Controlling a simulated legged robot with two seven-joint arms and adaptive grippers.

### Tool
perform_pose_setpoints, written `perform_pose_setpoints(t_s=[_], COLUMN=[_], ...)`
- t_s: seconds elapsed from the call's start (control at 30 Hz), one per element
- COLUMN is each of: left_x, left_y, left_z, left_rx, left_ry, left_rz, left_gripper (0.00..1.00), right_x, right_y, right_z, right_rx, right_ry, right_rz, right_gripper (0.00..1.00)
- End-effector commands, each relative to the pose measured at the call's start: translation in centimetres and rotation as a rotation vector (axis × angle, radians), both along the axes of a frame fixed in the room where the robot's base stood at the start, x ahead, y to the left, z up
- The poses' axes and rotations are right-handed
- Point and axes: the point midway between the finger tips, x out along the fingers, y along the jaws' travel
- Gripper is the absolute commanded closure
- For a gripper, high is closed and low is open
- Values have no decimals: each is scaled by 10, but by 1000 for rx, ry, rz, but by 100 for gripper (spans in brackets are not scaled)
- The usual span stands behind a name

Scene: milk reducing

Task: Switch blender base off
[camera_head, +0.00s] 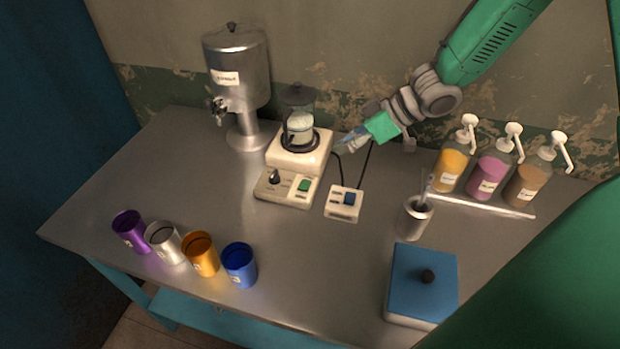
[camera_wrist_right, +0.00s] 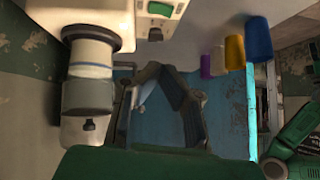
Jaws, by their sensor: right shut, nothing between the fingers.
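The blender base (camera_head: 297,160) is a cream box with a dark knob (camera_head: 274,177) and a green switch (camera_head: 304,185) on its front panel. A lidded glass jar (camera_head: 299,125) with pale contents stands on it. In the right wrist view the base (camera_wrist_right: 143,45) is at the upper left, with the green switch (camera_wrist_right: 160,8) at the top edge. My right gripper (camera_head: 346,143) is shut and empty, just right of the jar; its dark fingers show in the right wrist view (camera_wrist_right: 165,100). Whether it touches anything is unclear. My left gripper is out of view.
A small cream box with a blue switch (camera_head: 349,198) sits right of the base, with black cables behind it. A steel dispenser (camera_head: 238,85) stands back left. Coloured cups (camera_head: 201,255), a steel holder (camera_head: 414,218), a blue-lidded box (camera_head: 422,280) and pump bottles (camera_head: 490,175) surround free tabletop.

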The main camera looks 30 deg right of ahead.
Motion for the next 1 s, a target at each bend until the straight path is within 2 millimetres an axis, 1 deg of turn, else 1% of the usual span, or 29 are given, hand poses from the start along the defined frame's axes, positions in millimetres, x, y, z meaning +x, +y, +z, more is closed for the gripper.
perform_pose_setpoints(t_s=[0.17, 0.27, 0.37, 0.47, 0.6, 0.77, 0.8, 0.9, 1.0], left_x=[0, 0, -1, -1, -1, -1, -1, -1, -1], left_y=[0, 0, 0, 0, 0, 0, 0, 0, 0], left_z=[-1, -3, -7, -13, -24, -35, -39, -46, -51], left_rx=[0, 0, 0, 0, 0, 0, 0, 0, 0], left_ry=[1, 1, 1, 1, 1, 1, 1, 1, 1], left_rz=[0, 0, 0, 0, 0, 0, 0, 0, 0], left_gripper=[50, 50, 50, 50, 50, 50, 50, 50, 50], right_x=[0, 3, 9, 18, 32, 47, 45, 43, 43], right_y=[1, 4, 11, 21, 38, 55, 55, 56, 58], right_z=[-1, -6, -17, -32, -55, -77, -85, -98, -105], right_rx=[1, 1, 2, 3, 4, 3, 5, 4, 2], right_ry=[0, 0, 1, 3, 3, 2, 4, 2, 1], right_rz=[1, 1, 1, 0, -1, -1, -4, -3, -1], right_gripper=[100, 100, 100, 100, 100, 100, 100, 100, 100])
